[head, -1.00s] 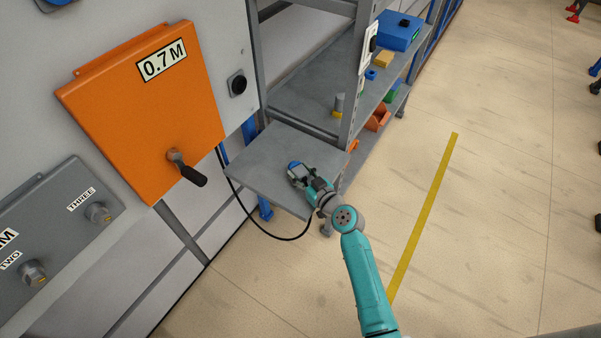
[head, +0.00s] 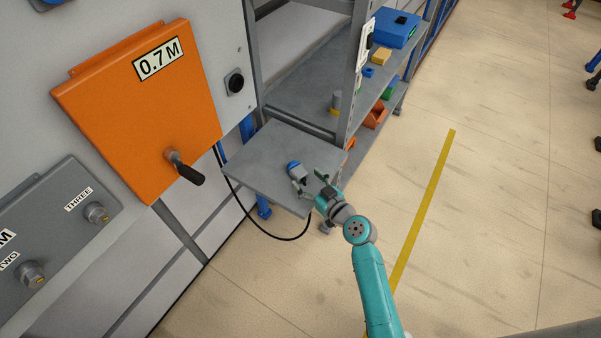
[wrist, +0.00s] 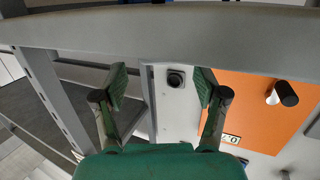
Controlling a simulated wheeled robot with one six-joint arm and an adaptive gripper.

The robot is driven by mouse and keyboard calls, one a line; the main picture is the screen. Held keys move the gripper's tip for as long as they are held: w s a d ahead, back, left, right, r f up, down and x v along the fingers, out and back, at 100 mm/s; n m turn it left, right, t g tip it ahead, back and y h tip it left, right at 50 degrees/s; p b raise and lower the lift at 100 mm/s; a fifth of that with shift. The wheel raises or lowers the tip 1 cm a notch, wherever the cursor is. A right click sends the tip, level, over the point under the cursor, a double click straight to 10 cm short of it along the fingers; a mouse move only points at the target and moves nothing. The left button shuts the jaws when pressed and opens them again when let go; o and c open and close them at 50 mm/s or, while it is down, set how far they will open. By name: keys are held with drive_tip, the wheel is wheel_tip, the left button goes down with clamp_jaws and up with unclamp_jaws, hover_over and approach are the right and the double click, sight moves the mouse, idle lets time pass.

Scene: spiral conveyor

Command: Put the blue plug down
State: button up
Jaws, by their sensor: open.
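The blue plug (head: 295,168), with a blue cap and a grey body, stands on the small grey side shelf (head: 262,158) in the head view. My gripper (head: 308,184) is just to the right of and nearer than the plug, with its fingers apart. In the wrist view my gripper (wrist: 160,92) is open with nothing between its fingers. The plug cannot be made out in the wrist view.
An orange box (head: 140,110) with a black-handled crank (head: 184,168) is on the left. A dark socket (head: 235,83) is on the grey panel. A black cable (head: 262,230) hangs below the side shelf. A shelf rack (head: 310,90) holds several items.

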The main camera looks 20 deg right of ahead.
drive_tip(key=v, duration=0.7)
drive_tip(key=s+a+f+m+g+h, duration=0.1)
drive_tip(key=s+a+f+m+h, duration=0.1)
drive_tip(key=s, duration=0.8)
drive_tip(key=s+a+f+m+g+h, duration=0.1)
drive_tip(key=s+f+h, duration=0.1)
drive_tip(key=s, duration=0.9)
drive_tip(key=r+v, duration=0.1)
drive_tip(key=v, duration=1.1)
drive_tip(key=shift+a+h, duration=0.3)
drive_tip(key=shift+a, duration=0.05)
drive_tip(key=shift+o, duration=0.5)
drive_tip(key=s+a+r+t+y, duration=0.1)
drive_tip(key=s+r, duration=0.5)
drive_tip(key=r, duration=0.2)
drive_tip(key=shift+s+r, duration=0.15)
drive_tip(key=shift+s, duration=0.15)
drive_tip(key=shift+a, duration=0.1)
